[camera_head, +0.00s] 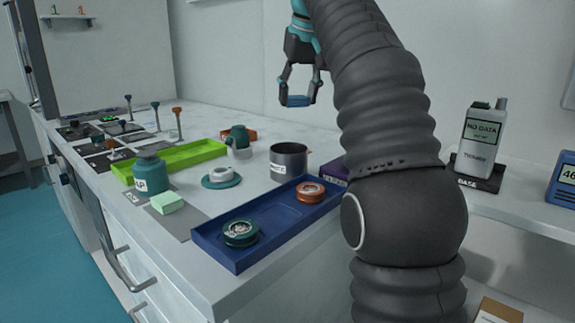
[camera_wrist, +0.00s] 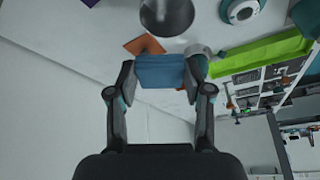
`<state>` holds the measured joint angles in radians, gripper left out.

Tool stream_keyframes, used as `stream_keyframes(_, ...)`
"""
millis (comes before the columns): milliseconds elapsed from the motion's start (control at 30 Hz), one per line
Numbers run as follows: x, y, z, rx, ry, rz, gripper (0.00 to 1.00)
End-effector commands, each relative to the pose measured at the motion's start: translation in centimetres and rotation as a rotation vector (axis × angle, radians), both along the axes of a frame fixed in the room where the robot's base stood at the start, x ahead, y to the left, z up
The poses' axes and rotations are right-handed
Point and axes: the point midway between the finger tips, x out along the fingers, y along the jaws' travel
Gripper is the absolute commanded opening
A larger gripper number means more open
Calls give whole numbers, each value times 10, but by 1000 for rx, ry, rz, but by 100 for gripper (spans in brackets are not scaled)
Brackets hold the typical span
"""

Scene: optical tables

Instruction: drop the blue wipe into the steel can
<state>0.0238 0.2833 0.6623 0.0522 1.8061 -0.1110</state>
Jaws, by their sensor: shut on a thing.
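My gripper (camera_head: 298,99) is shut on the blue wipe (camera_head: 297,101) and holds it in the air above the back of the table. In the wrist view the blue wipe (camera_wrist: 160,71) spans between the fingertips of my gripper (camera_wrist: 160,75). The steel can (camera_head: 289,160) stands upright on the white table, open at the top, with a label on its side. It is below the gripper in the head view. In the wrist view the can (camera_wrist: 167,16) is at the top edge, partly cut off, beyond the wipe and apart from it.
A blue tray (camera_head: 225,258) with two ring-shaped parts lies at the front. An orange flat thing (camera_wrist: 143,44) lies near the can.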

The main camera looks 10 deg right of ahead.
Motion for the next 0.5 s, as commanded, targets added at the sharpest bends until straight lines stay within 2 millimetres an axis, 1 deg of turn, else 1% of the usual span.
stream_keyframes(300, -2, -2, -27, 0, 1, -3, 12)
stream_keyframes(367, -1, -2, -36, 0, 1, -4, 12)
stream_keyframes(500, -1, -3, -43, 0, 0, -4, 12)
